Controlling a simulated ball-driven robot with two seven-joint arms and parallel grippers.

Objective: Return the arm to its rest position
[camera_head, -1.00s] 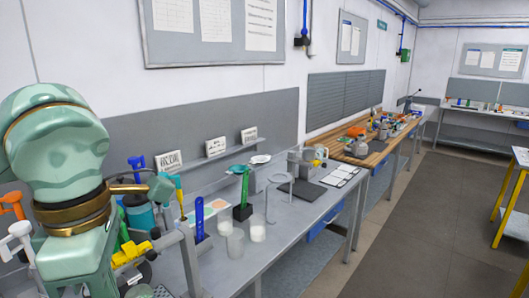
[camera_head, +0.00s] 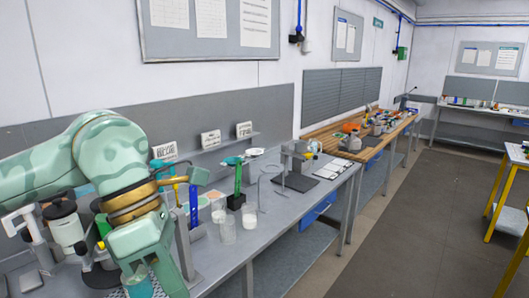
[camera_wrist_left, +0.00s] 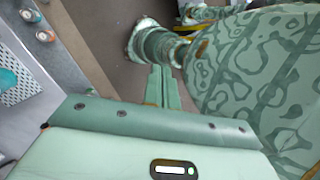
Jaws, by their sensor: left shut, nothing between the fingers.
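My left arm (camera_head: 110,165), mottled pale green with a brass-coloured wrist ring, comes in from the left over the near end of the grey workbench (camera_head: 262,232). Its hand (camera_head: 142,240) points down at the bottom of the head view; its fingertips are out of that picture. In the left wrist view the left gripper (camera_wrist_left: 162,85) shows two green fingers pressed together with nothing between them. Behind it are a green patterned part of my body (camera_wrist_left: 255,75) and the brown floor. My right gripper is in neither view.
Close beside the arm stand a blue upright rack (camera_head: 194,207), a green stand (camera_head: 238,183), clear beakers (camera_head: 228,232) and a white-and-black device (camera_head: 64,222). A wooden bench (camera_head: 350,135) lies beyond. The grey floor aisle (camera_head: 420,210) at right is clear.

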